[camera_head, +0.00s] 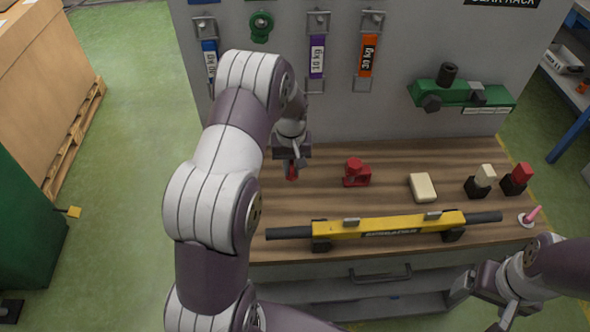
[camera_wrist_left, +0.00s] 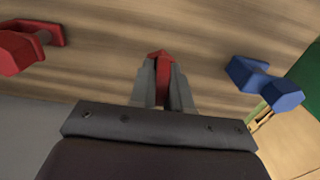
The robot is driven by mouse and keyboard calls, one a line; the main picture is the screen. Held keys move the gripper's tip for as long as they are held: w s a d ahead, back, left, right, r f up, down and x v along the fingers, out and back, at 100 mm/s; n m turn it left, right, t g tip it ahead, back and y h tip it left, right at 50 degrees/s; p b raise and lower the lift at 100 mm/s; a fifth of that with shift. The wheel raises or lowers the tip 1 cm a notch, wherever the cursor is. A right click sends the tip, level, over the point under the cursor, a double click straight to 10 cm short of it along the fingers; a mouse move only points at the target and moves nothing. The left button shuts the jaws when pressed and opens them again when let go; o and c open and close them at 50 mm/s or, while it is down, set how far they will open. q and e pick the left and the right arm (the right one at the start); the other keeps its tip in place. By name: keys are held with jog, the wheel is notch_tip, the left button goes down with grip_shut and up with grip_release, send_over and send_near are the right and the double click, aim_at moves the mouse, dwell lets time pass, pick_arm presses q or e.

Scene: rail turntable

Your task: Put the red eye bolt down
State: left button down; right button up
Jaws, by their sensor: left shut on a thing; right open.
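My left gripper (camera_head: 292,165) is over the left part of the wooden bench and is shut on the red eye bolt (camera_head: 292,173). In the left wrist view the red eye bolt (camera_wrist_left: 161,80) shows as a narrow red piece between the two fingertips (camera_wrist_left: 162,92). The fingers hide much of it. I cannot tell whether it touches the bench top (camera_head: 395,155). My right gripper (camera_head: 484,304) is open and empty at the lower right, in front of the bench.
A red fitting (camera_head: 356,173) stands right of the left gripper. A blue fitting (camera_wrist_left: 264,84) lies on its other side. A yellow beam (camera_head: 390,226) runs along the bench front. A beige block (camera_head: 422,187) lies further right. Bare wood surrounds the held bolt.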

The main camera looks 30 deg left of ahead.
aim_at(291, 174)
pick_arm(q)
jog(key=shift+w+a+f, duration=0.45)
jog(key=shift+w+a, duration=0.05)
jog(key=shift+w, duration=0.1)
notch_tip(291, 174, down, 4)
jog(key=shift+s+r+p, duration=0.1)
jog(key=shift+r+p, duration=0.05)
jog(key=shift+p, duration=0.2)
jog(key=shift+f, duration=0.25)
jog(key=c, duration=1.1)
grip_release()
jog(key=r, duration=0.6)
jog(key=r+b, duration=0.1)
jog(key=r, duration=0.5)
jog(key=shift+s+d+r, duration=0.1)
jog(key=shift+d+r, duration=0.1)
jog(key=s+d+r+m, duration=0.1)
jog(key=s+d+m, duration=0.1)
jog(key=s+d, duration=0.2)
jog(key=s+d+r+m+t, duration=0.1)
jog(key=s+d, duration=0.3)
jog(key=s, duration=0.5)
jog(key=s+d+r+m, duration=0.2)
jog(key=s+d+m, duration=0.1)
jog(key=s, duration=0.3)
jog(key=shift+s+d, duration=0.35)
jog(key=shift+d, duration=0.05)
